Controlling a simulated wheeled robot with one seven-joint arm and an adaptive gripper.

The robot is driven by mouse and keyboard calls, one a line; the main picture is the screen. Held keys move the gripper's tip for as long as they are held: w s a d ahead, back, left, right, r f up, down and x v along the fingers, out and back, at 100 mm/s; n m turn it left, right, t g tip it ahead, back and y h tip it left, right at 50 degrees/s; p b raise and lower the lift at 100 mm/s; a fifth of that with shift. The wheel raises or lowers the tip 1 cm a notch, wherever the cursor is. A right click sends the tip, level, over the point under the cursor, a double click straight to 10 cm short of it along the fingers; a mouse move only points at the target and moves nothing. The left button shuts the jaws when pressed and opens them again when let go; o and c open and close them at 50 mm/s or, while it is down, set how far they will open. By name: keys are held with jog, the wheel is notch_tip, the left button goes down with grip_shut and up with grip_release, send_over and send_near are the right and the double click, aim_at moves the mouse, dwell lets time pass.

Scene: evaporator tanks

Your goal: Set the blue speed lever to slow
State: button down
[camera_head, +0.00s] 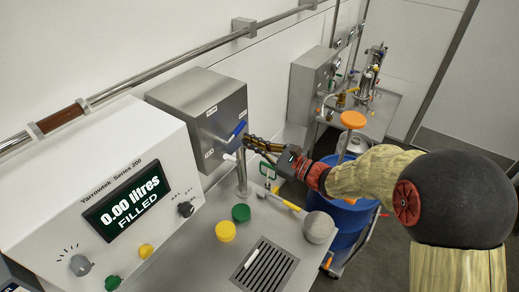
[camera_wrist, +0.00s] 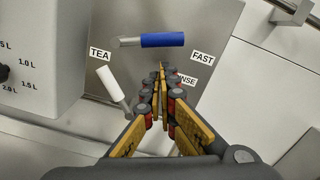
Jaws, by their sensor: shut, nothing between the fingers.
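The blue speed lever (camera_wrist: 162,40) is on the face of a steel box (camera_wrist: 225,20). In the wrist view its handle lies level, with its thin metal stem at the left and the blue end on the side of the FAST label (camera_wrist: 202,54). My gripper (camera_wrist: 160,74) is shut and empty, its fingertips just below the blue handle in the picture; I cannot tell whether they touch. In the head view the blue lever (camera_head: 236,130) slants up to the right, beside my gripper (camera_head: 247,140). No slow label is readable.
A white display unit (camera_head: 125,185) stands left of the box. Yellow (camera_head: 225,231) and green (camera_head: 241,212) caps lie on the steel bench (camera_head: 190,250).

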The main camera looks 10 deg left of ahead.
jog(key=shift+s+a+r, duration=0.1)
jog(key=shift+a+r, duration=0.1)
jog(key=shift+r, duration=0.3)
